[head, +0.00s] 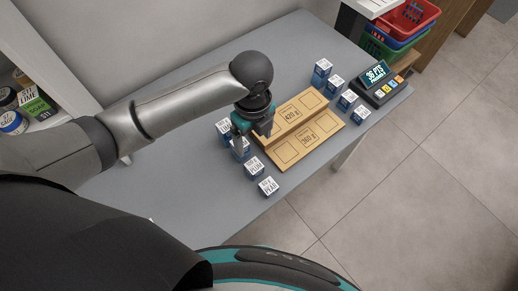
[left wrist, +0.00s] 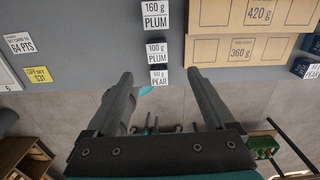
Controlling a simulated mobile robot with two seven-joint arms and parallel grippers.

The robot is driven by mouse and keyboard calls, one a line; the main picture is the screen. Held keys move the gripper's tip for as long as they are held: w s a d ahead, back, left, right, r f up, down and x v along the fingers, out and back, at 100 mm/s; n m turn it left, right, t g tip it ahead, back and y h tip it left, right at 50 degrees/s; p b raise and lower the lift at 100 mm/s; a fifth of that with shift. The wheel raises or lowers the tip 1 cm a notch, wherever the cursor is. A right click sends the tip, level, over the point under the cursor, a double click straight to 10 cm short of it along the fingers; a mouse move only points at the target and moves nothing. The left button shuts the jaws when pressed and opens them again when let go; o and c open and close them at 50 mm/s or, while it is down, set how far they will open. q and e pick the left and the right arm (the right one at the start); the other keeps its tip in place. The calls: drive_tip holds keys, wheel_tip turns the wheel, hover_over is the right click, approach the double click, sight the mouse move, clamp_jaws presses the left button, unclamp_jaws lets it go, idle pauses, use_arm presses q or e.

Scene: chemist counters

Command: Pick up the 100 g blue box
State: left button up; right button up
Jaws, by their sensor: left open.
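A blue box with a white label reading 100 g plum (left wrist: 157,53) stands in a row on the grey counter in the left wrist view. It is between the 160 g plum box (left wrist: 155,15) and the 60 g pear box (left wrist: 159,77). In the head view this 100 g box (head: 254,168) appears to be second from the near end of the left row. My left gripper (head: 254,138) is open and empty above that row, partly hiding its far boxes. In the left wrist view its spread fingers (left wrist: 158,78) point toward the row. My right gripper is not in view.
Wooden trays marked 420 g (head: 292,114) and 360 g (head: 309,139) lie right of the row. Several more blue boxes (head: 336,84) stand beyond them, by a dark register (head: 381,84). Stacked baskets (head: 411,18) are at the far right.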

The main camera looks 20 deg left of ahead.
sight(254, 166)
use_arm(q)
drive_tip(key=f, duration=0.3)
drive_tip(key=f+b, duration=0.1)
drive_tip(key=f, duration=0.2)
drive_tip(key=s+f, duration=0.1)
drive_tip(key=f, duration=0.2)
drive_tip(key=shift+f+b, duration=0.1)
drive_tip(key=shift+b, duration=0.2)
drive_tip(key=shift+w+f+b, duration=0.1)
drive_tip(key=shift+f+b, duration=0.45)
drive_tip(key=shift+f, duration=2.25)
drive_tip(key=shift+c, duration=0.3)
clamp_jaws()
